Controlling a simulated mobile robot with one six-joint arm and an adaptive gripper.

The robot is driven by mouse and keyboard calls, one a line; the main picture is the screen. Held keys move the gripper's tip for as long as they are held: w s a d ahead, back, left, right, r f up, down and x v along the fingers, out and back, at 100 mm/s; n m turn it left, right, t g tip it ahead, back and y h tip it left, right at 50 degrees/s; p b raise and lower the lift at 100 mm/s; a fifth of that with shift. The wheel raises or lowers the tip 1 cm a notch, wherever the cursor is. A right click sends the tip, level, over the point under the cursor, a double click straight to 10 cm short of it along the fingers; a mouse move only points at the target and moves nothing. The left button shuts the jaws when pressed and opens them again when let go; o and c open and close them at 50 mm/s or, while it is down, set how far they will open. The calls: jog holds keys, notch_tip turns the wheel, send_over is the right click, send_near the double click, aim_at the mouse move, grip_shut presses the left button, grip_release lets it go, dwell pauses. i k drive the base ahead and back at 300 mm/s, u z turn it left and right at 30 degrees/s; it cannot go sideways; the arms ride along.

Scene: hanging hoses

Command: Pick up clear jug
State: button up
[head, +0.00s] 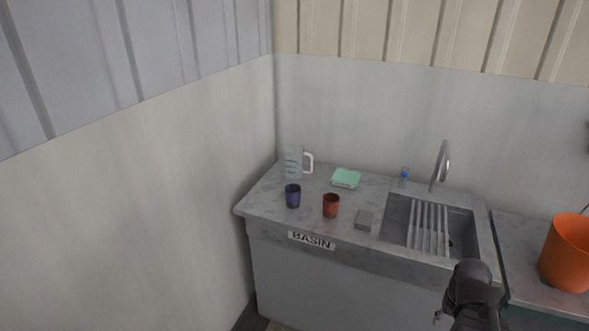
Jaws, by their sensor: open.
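The clear jug (292,162) stands upright at the back left of the grey basin counter (262,205), close to the corner of the walls. It looks greyish and see-through, with a white handle (308,163) on its right side. Nothing touches it from above. A dark part of my arm (470,287) shows at the bottom right, in front of the basin and well apart from the jug. I cannot make out my gripper's fingers in this view.
A blue cup (293,196) and a red cup (331,205) stand in front of the jug. A green cloth or sponge (346,178), a grey block (365,220), a blue-topped bottle (404,177), a tap (442,163) and a ribbed sink (458,222) lie rightward. An orange bucket (568,252) stands far right.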

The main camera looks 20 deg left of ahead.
aim_at(298, 163)
jog(key=k, duration=1.2)
jog(key=z, duration=0.1)
jog(key=i, duration=1.7)
jog(key=u, duration=0.85)
jog(key=i, duration=0.7)
jog(key=u, duration=0.45)
